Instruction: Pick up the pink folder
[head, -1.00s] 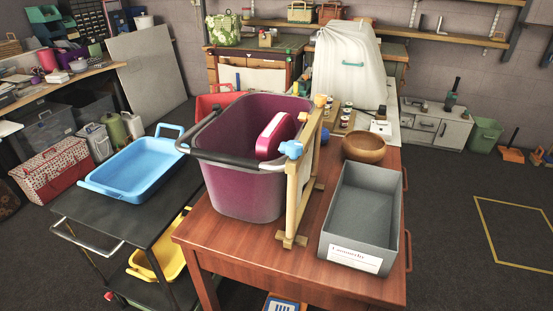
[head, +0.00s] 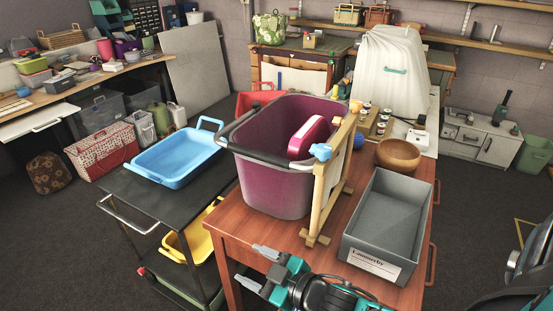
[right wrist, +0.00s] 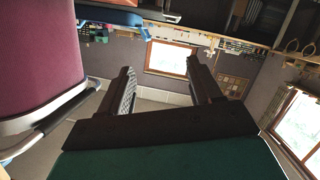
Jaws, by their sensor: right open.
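The pink folder (head: 308,138) looks like a rounded magenta case with a pale edge. It stands tilted inside the large purple bin (head: 268,180), leaning near its right side; its lower part is hidden by the bin wall. The bin stands on the wooden table. My right gripper (head: 256,267) is open and empty, in front of the table's near edge and below the bin. The right wrist view shows its two fingers spread (right wrist: 160,70) with nothing between them, and the purple bin wall (right wrist: 40,50) at left. My left gripper is not in view.
A grey box (head: 376,245) and a wooden bowl (head: 398,155) are further right. A black cart with a blue tray (head: 172,160) stands left of the table.

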